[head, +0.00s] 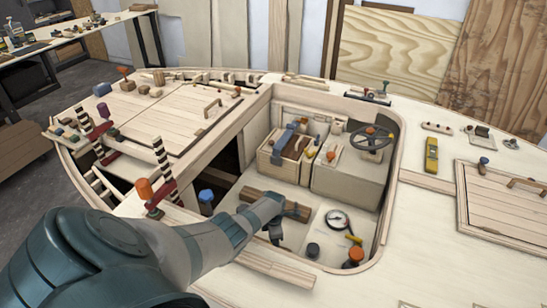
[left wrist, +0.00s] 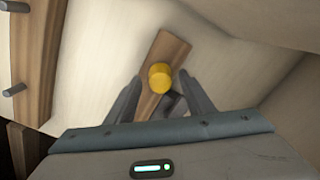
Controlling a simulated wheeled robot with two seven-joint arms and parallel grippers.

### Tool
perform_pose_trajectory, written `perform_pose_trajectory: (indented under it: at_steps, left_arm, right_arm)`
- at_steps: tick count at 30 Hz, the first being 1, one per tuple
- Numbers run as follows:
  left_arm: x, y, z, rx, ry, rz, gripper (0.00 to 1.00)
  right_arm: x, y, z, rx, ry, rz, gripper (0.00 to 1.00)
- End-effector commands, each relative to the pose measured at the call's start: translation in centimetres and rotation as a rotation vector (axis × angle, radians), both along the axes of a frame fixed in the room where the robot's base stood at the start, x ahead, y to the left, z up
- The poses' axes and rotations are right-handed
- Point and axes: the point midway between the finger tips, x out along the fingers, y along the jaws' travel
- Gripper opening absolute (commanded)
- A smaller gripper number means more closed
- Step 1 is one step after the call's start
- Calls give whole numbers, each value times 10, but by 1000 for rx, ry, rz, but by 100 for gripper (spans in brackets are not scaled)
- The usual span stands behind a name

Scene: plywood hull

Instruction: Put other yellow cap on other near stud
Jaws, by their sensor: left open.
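My left gripper (head: 275,232) reaches down into the open cockpit, near a brown board (head: 272,204) on its floor. In the left wrist view a round yellow cap (left wrist: 160,77) shows against the brown board (left wrist: 168,52). The open fingers (left wrist: 165,93) stand on either side of the line to the cap. I cannot tell whether they touch it. The cap is not made out in the head view, where the arm and gripper cover that area. Two grey studs, one lower (left wrist: 13,89) and one upper (left wrist: 14,6), stick out from a wooden strip at the left edge of the wrist view.
A gauge (head: 338,219), a dark round knob (head: 313,250) and an orange knob (head: 355,255) are close right of the gripper. An open wooden box (head: 272,165) and a console with a steering wheel (head: 371,143) stand behind. Cockpit walls surround the gripper.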

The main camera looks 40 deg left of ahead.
Motion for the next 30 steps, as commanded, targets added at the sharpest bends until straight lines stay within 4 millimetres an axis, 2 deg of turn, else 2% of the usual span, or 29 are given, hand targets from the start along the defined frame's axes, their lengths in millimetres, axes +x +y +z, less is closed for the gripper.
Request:
perform_pose_trajectory:
  at_steps: [1, 7, 15, 21, 30]
  left_arm:
    - [0, 1, 13, 0, -3, 0, 48]
    - [0, 1, 44, 3, -3, -1, 48]
    - [1, 1, 79, 1, -2, -1, 48]
    - [0, 1, 94, 2, -1, 0, 48]
    - [0, 1, 98, 1, 0, 0, 48]
  right_arm:
    - [0, 0, 10, 0, 0, 0, 0]
    - [0, 0, 26, 0, 0, 0, 0]
    - [0, -1, 35, -1, 0, 0, 0]
    - [0, -1, 38, -1, 0, -1, 0]
    - [0, -1, 38, -1, 0, -1, 0]
